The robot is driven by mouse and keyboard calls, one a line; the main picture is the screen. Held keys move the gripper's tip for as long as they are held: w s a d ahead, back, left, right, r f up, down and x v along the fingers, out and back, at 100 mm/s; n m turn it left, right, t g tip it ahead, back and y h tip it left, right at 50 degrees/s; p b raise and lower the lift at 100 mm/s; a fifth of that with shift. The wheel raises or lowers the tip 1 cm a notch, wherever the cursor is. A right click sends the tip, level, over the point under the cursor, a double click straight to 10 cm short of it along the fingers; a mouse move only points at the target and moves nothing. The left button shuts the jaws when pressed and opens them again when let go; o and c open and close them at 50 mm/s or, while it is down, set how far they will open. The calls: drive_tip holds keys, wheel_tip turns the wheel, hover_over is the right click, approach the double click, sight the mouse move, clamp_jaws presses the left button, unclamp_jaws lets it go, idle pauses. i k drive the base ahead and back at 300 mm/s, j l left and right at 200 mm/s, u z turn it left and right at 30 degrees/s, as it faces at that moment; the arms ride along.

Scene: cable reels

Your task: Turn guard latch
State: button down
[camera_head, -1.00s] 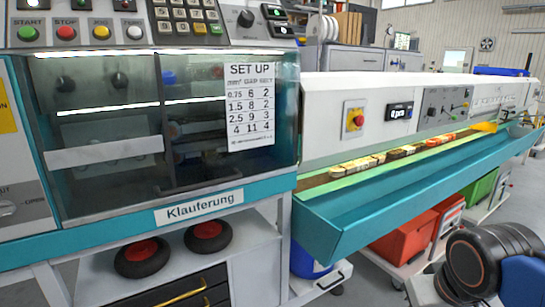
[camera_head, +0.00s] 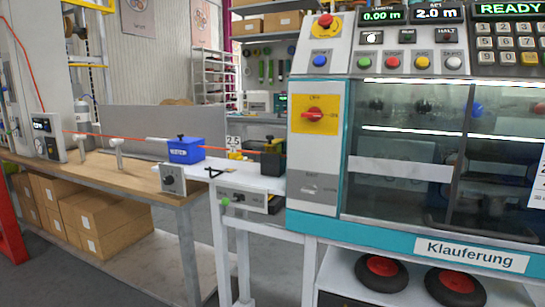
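What seems to be the guard latch (camera_head: 312,188) is a small pale fitting low on the grey panel left of the window. Its lettering and exact position are too small to read. Above it on the same panel is a red rotary switch (camera_head: 314,115) on a yellow plate. My gripper is in no part of this view.
A red emergency stop (camera_head: 325,21) and coloured buttons sit above the window. An orange cable (camera_head: 110,136) runs over a wooden bench (camera_head: 130,172) at left, through a blue box (camera_head: 186,150), towards the machine. Cardboard boxes (camera_head: 100,222) fill the space under the bench. Floor shows at lower left.

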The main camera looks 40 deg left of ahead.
sight(311, 187)
drive_tip(key=u, duration=1.45)
